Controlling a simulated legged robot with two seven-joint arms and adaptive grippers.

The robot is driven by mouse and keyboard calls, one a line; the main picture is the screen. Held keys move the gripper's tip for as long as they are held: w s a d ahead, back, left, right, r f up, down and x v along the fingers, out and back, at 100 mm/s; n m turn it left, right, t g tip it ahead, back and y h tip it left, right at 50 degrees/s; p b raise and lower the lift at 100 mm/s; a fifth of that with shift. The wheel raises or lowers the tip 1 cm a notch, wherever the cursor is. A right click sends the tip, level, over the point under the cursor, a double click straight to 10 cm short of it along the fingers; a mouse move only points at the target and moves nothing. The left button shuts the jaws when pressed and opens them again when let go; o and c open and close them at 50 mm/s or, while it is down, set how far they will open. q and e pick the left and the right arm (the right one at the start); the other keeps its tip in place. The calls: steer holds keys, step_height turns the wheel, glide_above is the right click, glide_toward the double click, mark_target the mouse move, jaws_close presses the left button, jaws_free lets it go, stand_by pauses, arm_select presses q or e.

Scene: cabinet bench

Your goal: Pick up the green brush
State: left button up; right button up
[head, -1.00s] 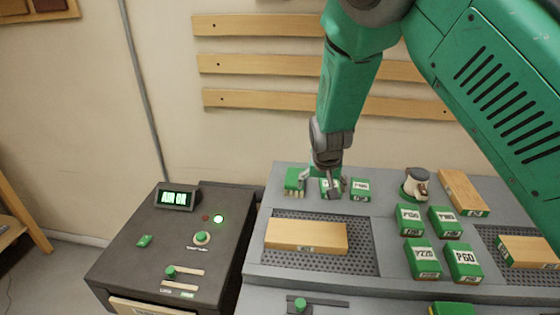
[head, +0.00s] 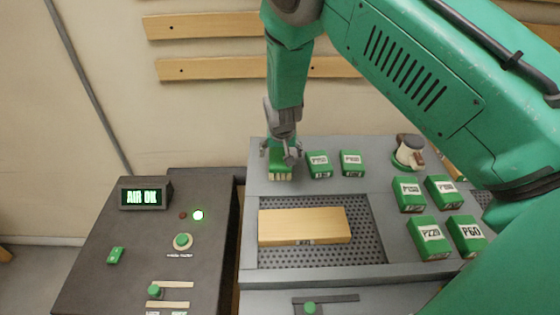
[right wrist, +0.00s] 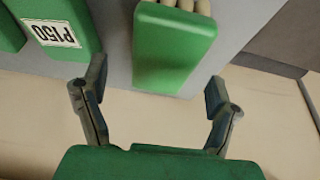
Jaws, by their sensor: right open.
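The green brush (head: 281,168), with pale bristles at its front edge, stands at the back left of the grey bench. In the right wrist view the green brush (right wrist: 174,46) lies ahead of the fingers, roughly centred between them, its bristles at the top of the picture. My right gripper (head: 282,150) is open, directly over and behind the brush in the head view. In the right wrist view my right gripper (right wrist: 157,90) has its two fingers spread wide with nothing between the tips. My left gripper is in neither view.
Green labelled blocks (head: 319,164) stand just right of the brush; one marked P150 (right wrist: 58,28) is near a finger. A wooden board (head: 304,226) lies on a perforated plate (head: 369,252). A sander (head: 409,151) stands at the back right. A dark control console (head: 150,250) is at left.

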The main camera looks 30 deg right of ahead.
mark_target(279, 156)
steer(key=x, duration=0.3)
steer(key=p+x, duration=0.1)
steer(key=shift+w+a+f, duration=0.2)
steer(key=shift+a+f, duration=0.05)
steer(key=shift+f, duration=0.15)
steer(key=shift+d+f, duration=0.1)
steer(key=shift+f, duration=0.05)
steer(key=shift+d, duration=0.35)
steer(key=shift+a+f, duration=0.15)
steer(key=shift+a, duration=0.15)
steer(key=shift+s, duration=0.1)
steer(key=c, duration=1.4)
